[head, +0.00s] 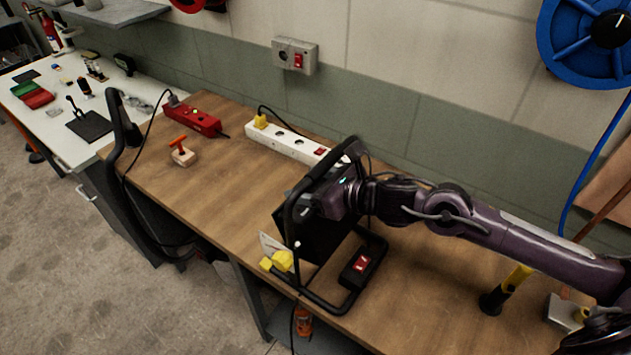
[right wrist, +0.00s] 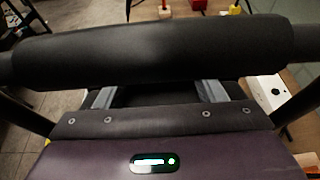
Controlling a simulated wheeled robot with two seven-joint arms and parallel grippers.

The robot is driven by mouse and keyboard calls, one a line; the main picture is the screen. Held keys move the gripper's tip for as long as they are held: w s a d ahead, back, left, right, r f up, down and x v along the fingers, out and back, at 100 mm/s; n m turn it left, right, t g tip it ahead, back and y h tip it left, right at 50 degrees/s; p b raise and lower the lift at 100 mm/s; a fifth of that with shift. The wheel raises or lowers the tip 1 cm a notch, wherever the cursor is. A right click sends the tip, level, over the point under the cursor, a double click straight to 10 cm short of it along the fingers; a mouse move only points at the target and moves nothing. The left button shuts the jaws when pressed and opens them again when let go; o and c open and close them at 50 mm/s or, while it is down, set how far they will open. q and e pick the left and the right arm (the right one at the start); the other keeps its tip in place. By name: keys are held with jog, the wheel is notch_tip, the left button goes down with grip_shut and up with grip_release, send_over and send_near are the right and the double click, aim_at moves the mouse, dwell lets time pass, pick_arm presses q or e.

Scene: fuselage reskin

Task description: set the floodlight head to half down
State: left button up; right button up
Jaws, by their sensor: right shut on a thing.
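The floodlight stands on the wooden bench in a black tube frame (head: 372,262) with a padded top bar (right wrist: 150,52). Its black head (head: 303,238) hangs inside the frame and looks tilted; its exact angle is hard to tell. My right gripper (head: 312,205) reaches in from the right at the top of the head. In the right wrist view its two fingers (right wrist: 155,95) pass below the padded bar and are shut on the dark head between them. The gripped edge is partly hidden by the bar. My left gripper is not in view.
A white power strip (head: 285,138) lies behind the floodlight. A red power strip (head: 193,119) and an orange-handled block (head: 182,152) are farther left. A yellow-and-black tool (head: 507,290) stands right, below my arm. The bench (head: 215,180) is clear left of the floodlight.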

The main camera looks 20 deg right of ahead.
jog(key=shift+w+a+f+g+h, duration=0.2)
jog(key=shift+f+g+h, duration=0.1)
jog(key=shift+g, duration=0.1)
jog(key=o, duration=1.4)
jog(key=shift+r, duration=0.1)
jog(key=shift+d, duration=0.1)
jog(key=shift+s+d+r, duration=0.15)
jog(key=shift+s+d, duration=0.2)
jog(key=shift+s, duration=0.05)
jog(key=b+v, duration=0.2)
jog(key=v, duration=0.3)
jog(key=shift+s+d, duration=0.1)
jog(key=shift+d, duration=0.05)
jog(key=shift+s+d+r+b, duration=0.2)
jog(key=shift+s+r+b, duration=0.2)
jog(key=shift+s+b, duration=0.15)
